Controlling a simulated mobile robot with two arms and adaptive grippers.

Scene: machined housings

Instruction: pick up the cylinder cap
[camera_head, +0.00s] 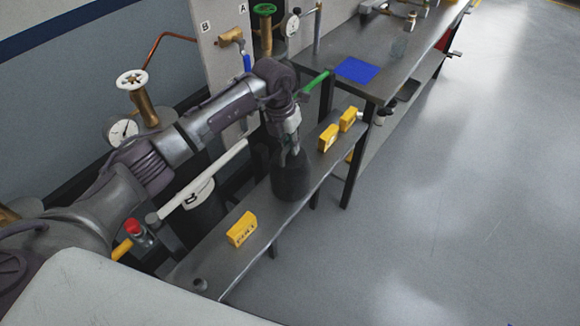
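The cylinder cap (291,182) is most likely the dark, rounded, bottle-shaped piece at the middle of the narrow grey bench. It looks upright. My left gripper (290,155) points down at its top, with the fingers at the cap's upper end. The fingers are small and partly merge with the dark cap, so I cannot tell whether they are closed on it. I also cannot tell whether the cap's base touches the bench. My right gripper is not in view.
A yellow block marked "FULL" (241,230) lies on the narrow bench (213,262) in front. Two yellow blocks (328,137) (348,119) stand behind the cap. A higher table with a blue mat (356,70) is beyond. Valves and pipes line the left wall. Open floor lies right.

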